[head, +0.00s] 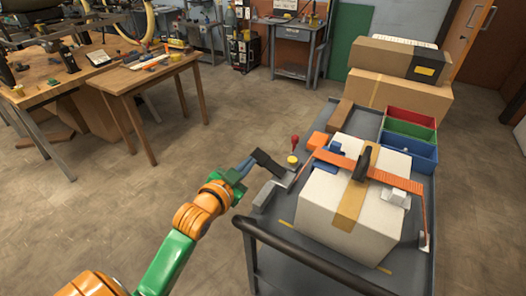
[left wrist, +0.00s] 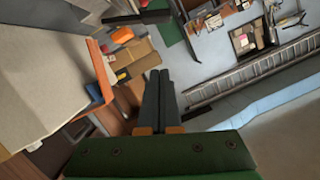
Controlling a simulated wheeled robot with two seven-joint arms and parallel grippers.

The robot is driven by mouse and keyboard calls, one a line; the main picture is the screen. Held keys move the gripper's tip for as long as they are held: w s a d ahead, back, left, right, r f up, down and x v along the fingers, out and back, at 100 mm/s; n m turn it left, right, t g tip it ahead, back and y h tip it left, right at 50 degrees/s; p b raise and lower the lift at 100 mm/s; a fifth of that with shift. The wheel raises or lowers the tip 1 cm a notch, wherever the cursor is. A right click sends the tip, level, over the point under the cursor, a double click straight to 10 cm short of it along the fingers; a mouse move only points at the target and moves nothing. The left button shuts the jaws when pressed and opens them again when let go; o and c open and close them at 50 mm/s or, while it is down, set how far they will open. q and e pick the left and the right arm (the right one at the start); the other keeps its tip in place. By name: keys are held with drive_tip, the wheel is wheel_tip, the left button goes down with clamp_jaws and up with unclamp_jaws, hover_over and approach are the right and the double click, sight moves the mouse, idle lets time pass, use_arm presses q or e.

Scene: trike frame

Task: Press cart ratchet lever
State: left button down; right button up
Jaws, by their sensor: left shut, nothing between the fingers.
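A large white box (head: 325,205) sits on the grey cart (head: 258,232), with an orange strap (head: 395,180) across its top. A black upright part (head: 362,163), seemingly the ratchet lever, stands on the strap near the brown tape. My left gripper (head: 272,166) is left of the box, near the cart's left edge, apart from the black part. Its dark fingers (left wrist: 160,78) are together and empty in the left wrist view. The strap (left wrist: 100,72) and pale box (left wrist: 45,75) show at that view's left. My right gripper is out of view.
A red-knobbed lever (head: 295,142) and a yellow button (head: 292,160) are close to my left gripper. Red, green and blue bins (head: 408,148) and brown cartons (head: 398,95) are behind the box. A black push bar (head: 300,255) runs along the cart's front.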

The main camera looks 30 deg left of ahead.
use_arm(q)
hover_over(258, 161)
drive_tip(key=d, duration=0.2)
wheel_tip(258, 161, down, 2)
drive_tip(key=shift+s+a+f, duration=0.1)
drive_tip(key=f, duration=0.1)
drive_tip(key=a+f, duration=0.1)
drive_tip(key=shift+w+f, duration=0.2)
drive_tip(key=shift+f, duration=0.1)
drive_tip(key=shift+s+a+f+b, duration=0.1)
drive_tip(key=shift+a+f+b, duration=0.2)
drive_tip(key=shift+f, duration=0.3)
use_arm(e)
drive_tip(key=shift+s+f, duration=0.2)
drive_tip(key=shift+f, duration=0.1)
